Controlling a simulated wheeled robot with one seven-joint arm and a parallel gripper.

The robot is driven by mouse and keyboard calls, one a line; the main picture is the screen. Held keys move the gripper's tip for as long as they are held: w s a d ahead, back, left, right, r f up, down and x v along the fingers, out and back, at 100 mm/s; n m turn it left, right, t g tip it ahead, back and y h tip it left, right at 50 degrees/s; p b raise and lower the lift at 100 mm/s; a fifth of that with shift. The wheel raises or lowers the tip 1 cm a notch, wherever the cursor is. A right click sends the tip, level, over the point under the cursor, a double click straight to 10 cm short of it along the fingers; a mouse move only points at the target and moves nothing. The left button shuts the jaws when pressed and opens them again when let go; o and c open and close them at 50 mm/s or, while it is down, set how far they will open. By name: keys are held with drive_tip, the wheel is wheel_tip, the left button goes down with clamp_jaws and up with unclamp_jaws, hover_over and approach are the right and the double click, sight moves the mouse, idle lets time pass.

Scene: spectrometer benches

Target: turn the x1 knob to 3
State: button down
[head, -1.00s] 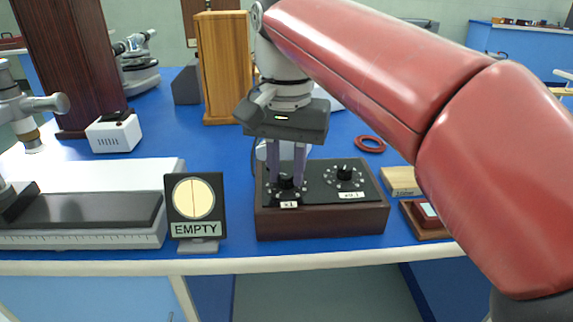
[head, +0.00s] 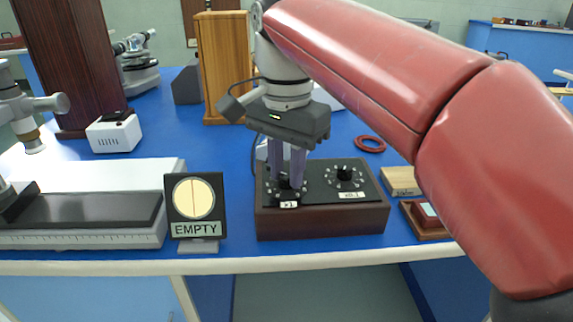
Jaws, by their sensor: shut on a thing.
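A dark wooden box (head: 322,222) with a black top panel stands near the front edge of the bench. The x1 knob (head: 287,187) is on the left of the panel, above a small white "x1" label (head: 289,204). A second black knob (head: 345,173), with a ring of pale marks and an "x0.1" label (head: 352,194), is on the right. My gripper (head: 287,180) points down and is shut on the x1 knob. Its purple-grey fingers cover much of that knob, so the setting cannot be read.
An "EMPTY" sign with a round pale dial (head: 194,200) stands just left of the box. A tall wooden case (head: 222,70) stands behind my gripper.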

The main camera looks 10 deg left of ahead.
sight(286, 174)
drive_tip(key=shift+r, duration=0.1)
drive_tip(key=c, duration=1.2)
unclamp_jaws()
drive_tip(key=shift+r, duration=3.85)
